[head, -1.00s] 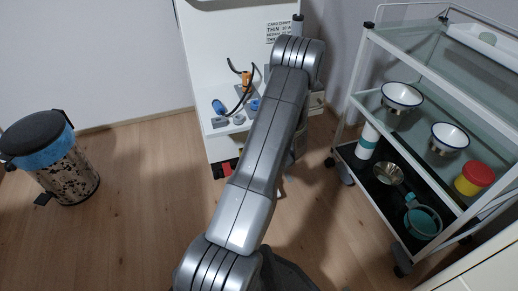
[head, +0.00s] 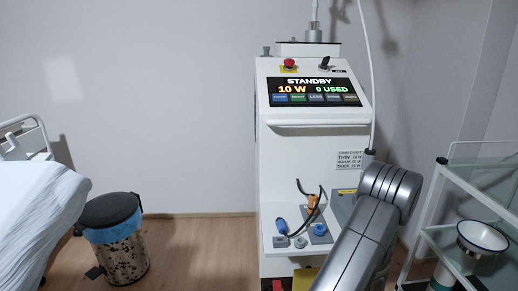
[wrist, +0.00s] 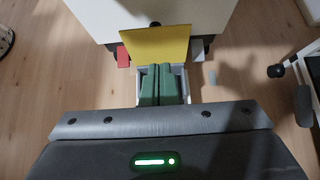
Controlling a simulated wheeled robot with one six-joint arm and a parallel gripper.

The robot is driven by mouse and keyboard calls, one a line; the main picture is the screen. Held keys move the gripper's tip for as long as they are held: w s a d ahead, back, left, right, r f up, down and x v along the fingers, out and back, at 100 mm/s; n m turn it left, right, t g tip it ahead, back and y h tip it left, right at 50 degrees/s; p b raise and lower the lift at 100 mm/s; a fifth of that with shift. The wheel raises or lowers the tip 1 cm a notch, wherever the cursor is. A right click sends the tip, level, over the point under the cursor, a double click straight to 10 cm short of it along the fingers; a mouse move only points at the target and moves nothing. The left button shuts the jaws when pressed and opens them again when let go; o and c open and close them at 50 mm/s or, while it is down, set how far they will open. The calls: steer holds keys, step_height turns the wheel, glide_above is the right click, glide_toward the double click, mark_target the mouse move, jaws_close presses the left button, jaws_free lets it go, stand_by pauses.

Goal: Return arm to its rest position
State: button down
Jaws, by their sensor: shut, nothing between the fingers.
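My gripper (wrist: 163,84) shows in the wrist view as two green fingers lying side by side, shut and empty. A yellow plate (wrist: 156,44) at the foot of the white machine lies just beyond the fingertips in that view; I cannot tell the gap. In the head view my grey arm (head: 362,246) rises from the bottom right in front of the machine (head: 298,180). The gripper itself is hidden in the head view.
The machine's screen (head: 315,90) reads STANDBY, 10 W, 0 USED. A shelf (head: 300,245) holds an orange-and-black cabled tool and blue parts. A trolley (head: 450,205) with a bowl (head: 482,238) stands close right. A bin (head: 117,240) and couch (head: 35,215) are left.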

mark_target(312, 273)
steer(key=b+x, duration=0.2)
steer(key=x, duration=1.1)
steer(key=shift+f+b, duration=0.1)
steer(key=shift+b, duration=0.3)
steer(key=shift+s, duration=0.1)
